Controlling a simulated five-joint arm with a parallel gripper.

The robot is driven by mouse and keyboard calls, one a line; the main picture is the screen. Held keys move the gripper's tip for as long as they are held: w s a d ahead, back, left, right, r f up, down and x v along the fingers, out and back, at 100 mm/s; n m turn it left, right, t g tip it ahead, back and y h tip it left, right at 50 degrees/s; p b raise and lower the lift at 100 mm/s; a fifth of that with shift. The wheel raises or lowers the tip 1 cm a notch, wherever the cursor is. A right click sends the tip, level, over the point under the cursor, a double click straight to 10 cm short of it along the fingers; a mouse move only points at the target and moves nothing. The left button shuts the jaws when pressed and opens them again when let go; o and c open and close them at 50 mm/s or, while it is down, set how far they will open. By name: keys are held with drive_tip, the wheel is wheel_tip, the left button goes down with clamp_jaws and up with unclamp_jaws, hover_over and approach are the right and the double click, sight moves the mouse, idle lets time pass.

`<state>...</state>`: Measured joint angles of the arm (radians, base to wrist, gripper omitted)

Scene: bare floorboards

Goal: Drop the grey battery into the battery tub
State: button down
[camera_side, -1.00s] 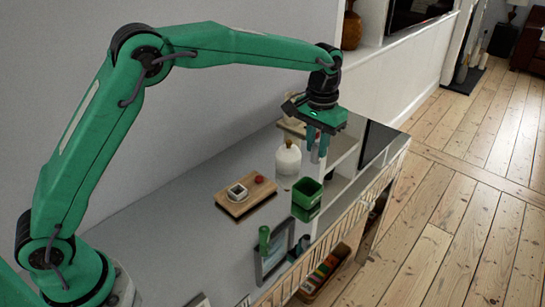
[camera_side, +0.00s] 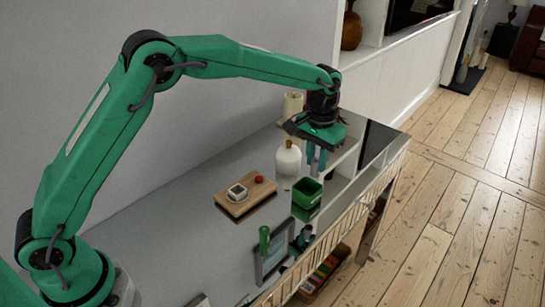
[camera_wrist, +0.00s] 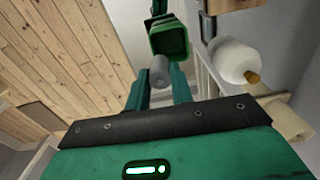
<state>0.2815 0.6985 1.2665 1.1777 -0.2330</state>
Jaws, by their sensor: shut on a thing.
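The grey battery (camera_wrist: 160,73) is a small cylinder held between the fingers of my gripper (camera_wrist: 162,88) in the wrist view. My gripper is shut on it. In the side view my gripper (camera_side: 316,168) points down, with its fingertips just above and behind the tub; the battery is hard to make out there. The battery tub is an open green box (camera_side: 306,194) on the grey surface. In the wrist view the tub (camera_wrist: 169,38) shows just beyond the battery. The battery appears apart from the tub. The tub's floor is largely hidden.
A white bottle (camera_side: 288,158) stands close to the left of my gripper, with a cream cylinder (camera_side: 293,106) behind it. A wooden board (camera_side: 238,204) holds a small white box and a red item.

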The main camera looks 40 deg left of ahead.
drive_tip(key=shift+f, duration=0.8)
drive_tip(key=c, duration=1.1)
unclamp_jaws()
drive_tip(key=shift+c, duration=0.2)
drive_tip(key=shift+r, duration=3.9)
